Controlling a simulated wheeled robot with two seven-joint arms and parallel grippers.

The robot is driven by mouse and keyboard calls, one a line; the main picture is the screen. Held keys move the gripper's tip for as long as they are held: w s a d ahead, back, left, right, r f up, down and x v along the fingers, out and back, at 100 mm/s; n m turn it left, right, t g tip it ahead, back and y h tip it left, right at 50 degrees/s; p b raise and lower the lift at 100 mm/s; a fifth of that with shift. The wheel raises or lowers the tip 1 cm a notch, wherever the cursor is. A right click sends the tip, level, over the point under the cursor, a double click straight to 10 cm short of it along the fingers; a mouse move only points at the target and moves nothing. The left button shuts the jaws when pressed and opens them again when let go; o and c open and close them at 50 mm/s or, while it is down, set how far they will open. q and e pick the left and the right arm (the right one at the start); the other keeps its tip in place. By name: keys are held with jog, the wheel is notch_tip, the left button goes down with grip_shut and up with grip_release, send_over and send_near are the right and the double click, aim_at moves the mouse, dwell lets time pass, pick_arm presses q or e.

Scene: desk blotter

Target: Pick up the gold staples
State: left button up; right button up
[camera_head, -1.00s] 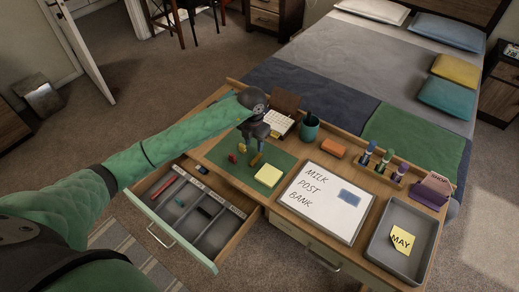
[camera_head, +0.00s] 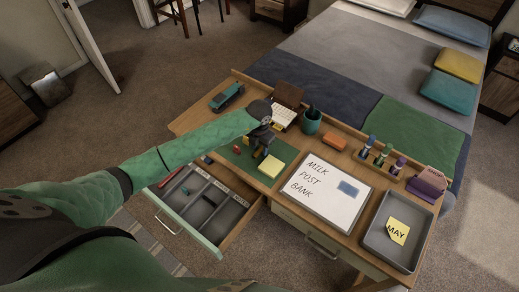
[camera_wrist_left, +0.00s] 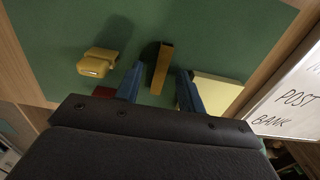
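The gold staples (camera_wrist_left: 162,68) are a narrow gold bar on the green blotter (camera_wrist_left: 215,35) in the left wrist view. My left gripper (camera_wrist_left: 159,88) is open, with one blue finger on each side of the near end of the bar and a gap to both. In the head view my left gripper (camera_head: 258,153) is low over the blotter (camera_head: 240,161) and hides the staples. A yellow block (camera_wrist_left: 97,62) lies to the left of the fingers. My right gripper is not in view.
A yellow note pad (camera_head: 271,166) sits close to the right of the fingers. A small red item (camera_head: 237,149) lies on the left. A teal stapler (camera_head: 227,96), a green cup (camera_head: 311,121) and a whiteboard (camera_head: 325,192) stand around. The drawer (camera_head: 205,203) is open in front.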

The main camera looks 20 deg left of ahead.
pick_arm(q)
jog(key=shift+f, duration=0.25)
grip_shut()
